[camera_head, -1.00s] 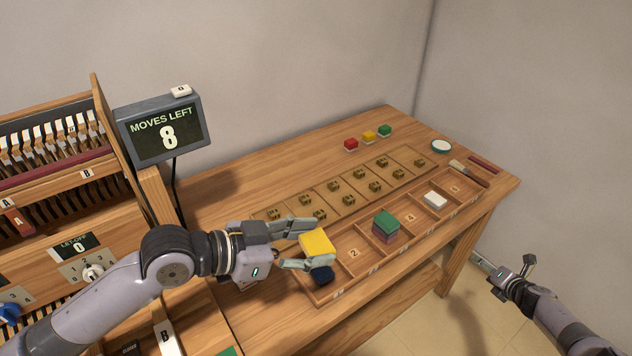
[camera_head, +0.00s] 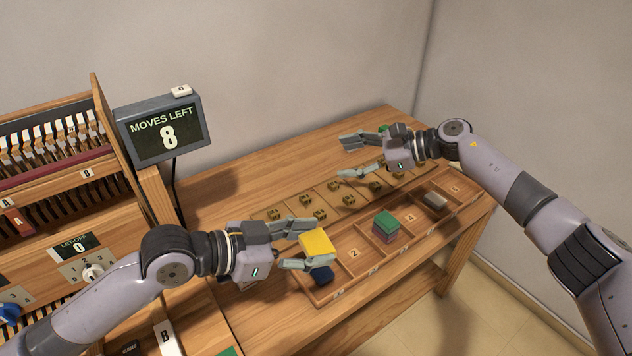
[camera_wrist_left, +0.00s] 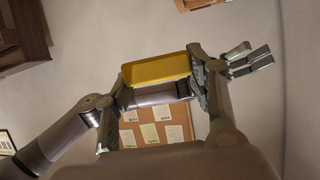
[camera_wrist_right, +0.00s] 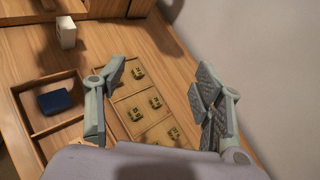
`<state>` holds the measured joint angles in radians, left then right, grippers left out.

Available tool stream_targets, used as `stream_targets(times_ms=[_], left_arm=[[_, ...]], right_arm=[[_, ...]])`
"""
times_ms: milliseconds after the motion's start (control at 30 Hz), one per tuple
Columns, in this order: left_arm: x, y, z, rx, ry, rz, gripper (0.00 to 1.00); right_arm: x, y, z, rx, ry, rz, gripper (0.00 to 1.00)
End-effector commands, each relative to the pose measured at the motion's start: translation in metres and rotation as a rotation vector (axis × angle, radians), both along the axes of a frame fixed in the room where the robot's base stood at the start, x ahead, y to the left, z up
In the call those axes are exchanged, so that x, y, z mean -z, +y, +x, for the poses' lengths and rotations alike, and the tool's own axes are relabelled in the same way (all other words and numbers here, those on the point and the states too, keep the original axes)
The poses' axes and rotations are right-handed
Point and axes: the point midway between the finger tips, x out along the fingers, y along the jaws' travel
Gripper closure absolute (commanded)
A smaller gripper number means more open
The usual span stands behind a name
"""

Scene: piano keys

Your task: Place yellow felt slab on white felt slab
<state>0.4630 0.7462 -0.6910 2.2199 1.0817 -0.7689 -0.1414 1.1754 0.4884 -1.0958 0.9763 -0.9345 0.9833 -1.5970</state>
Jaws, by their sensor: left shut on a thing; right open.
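The yellow felt slab (camera_head: 317,243) is between the fingers of my left gripper (camera_head: 305,245), which is shut on it above the near-left end of the tray. It also fills the space between the fingers in the left wrist view (camera_wrist_left: 157,69). The white felt slab (camera_head: 435,201) lies in a tray compartment at the right, under the shadow of my right arm. My right gripper (camera_head: 352,157) is open and empty above the back part of the table. Its spread fingers show in the right wrist view (camera_wrist_right: 160,90).
The compartment tray (camera_head: 343,288) holds a dark blue slab (camera_head: 321,274) at the near left and a stack topped by a green slab (camera_head: 386,219). Several brass pieces sit on a marked board (camera_head: 292,217).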

Motion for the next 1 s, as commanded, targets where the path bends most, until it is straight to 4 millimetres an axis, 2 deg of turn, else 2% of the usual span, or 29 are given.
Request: stream_targets(times_ms=[33, 100, 167, 267, 300, 400, 500, 633, 800, 1000], left_arm=[[0.000, 0.000, 0.000, 0.000, 0.000, 0.000, 0.65], [0.000, 0.000, 0.000, 0.000, 0.000, 0.000, 0.65], [0.000, 0.000, 0.000, 0.000, 0.000, 0.000, 0.65], [0.000, 0.000, 0.000, 0.000, 0.000, 0.000, 0.65], [0.000, 0.000, 0.000, 0.000, 0.000, 0.000, 0.65], [0.000, 0.000, 0.000, 0.000, 0.000, 0.000, 0.65], [0.000, 0.000, 0.000, 0.000, 0.000, 0.000, 0.65], [0.000, 0.000, 0.000, 0.000, 0.000, 0.000, 0.65], [0.000, 0.000, 0.000, 0.000, 0.000, 0.000, 0.65], [0.000, 0.000, 0.000, 0.000, 0.000, 0.000, 0.65]], right_arm=[[-0.021, 0.024, -0.016, -0.113, -0.074, -0.045, 0.38], [-0.041, 0.051, -0.042, -0.274, -0.179, -0.118, 0.38], [-0.057, 0.071, -0.067, -0.424, -0.277, -0.190, 0.38], [-0.080, 0.097, -0.116, -0.714, -0.462, -0.343, 0.38], [-0.087, 0.103, -0.137, -0.840, -0.542, -0.417, 0.38], [-0.098, 0.105, -0.177, -1.129, -0.703, -0.596, 0.38], [-0.106, 0.096, -0.204, -1.369, -0.815, -0.760, 0.38], [-0.114, 0.083, -0.222, -1.584, -0.892, -0.920, 0.38], [-0.118, 0.073, -0.230, -1.709, -0.920, -1.014, 0.38], [-0.098, 0.071, -0.231, -1.722, -0.920, -1.022, 0.38]])
